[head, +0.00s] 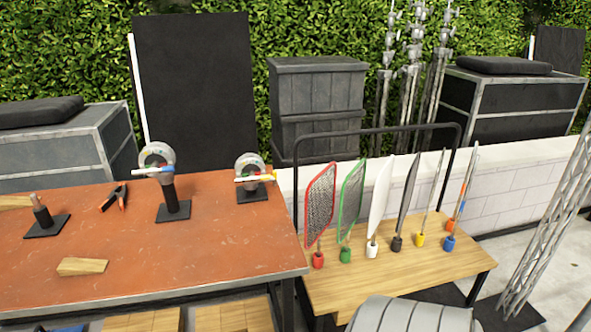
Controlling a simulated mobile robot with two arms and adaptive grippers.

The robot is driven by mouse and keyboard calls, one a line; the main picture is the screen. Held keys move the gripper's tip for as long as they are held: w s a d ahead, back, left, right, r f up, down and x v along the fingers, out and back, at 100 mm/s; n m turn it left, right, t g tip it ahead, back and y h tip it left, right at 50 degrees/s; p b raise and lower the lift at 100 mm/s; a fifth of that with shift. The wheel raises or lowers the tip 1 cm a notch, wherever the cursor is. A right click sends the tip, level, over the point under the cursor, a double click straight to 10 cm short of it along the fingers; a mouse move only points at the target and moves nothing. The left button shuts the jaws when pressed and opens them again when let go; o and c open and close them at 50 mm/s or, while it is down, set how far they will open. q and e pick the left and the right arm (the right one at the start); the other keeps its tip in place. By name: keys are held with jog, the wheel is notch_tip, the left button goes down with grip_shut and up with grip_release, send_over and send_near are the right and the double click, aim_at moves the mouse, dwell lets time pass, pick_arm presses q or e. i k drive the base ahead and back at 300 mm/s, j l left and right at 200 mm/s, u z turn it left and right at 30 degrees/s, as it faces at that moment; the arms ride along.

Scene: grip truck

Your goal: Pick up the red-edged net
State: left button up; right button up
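The red-edged net (320,205) stands upright at the left end of a row of paddles on the low wooden table (340,292). It has a dark mesh inside a red rim, and its short red handle (318,260) is at the bottom, near the tabletop. A green-edged net (351,200) stands just to its right. Neither of my grippers is in view, so I cannot see whether they are open or shut.
A white panel (380,200), a dark panel (407,195) and thinner yellow- and blue-handled items stand further right. A black tube frame (380,131) rises behind the row. The orange-topped workbench (120,255) holds tools at left. A metal truss (550,220) stands at right.

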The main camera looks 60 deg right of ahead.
aim_at(319, 238)
jog(key=z, duration=2.15)
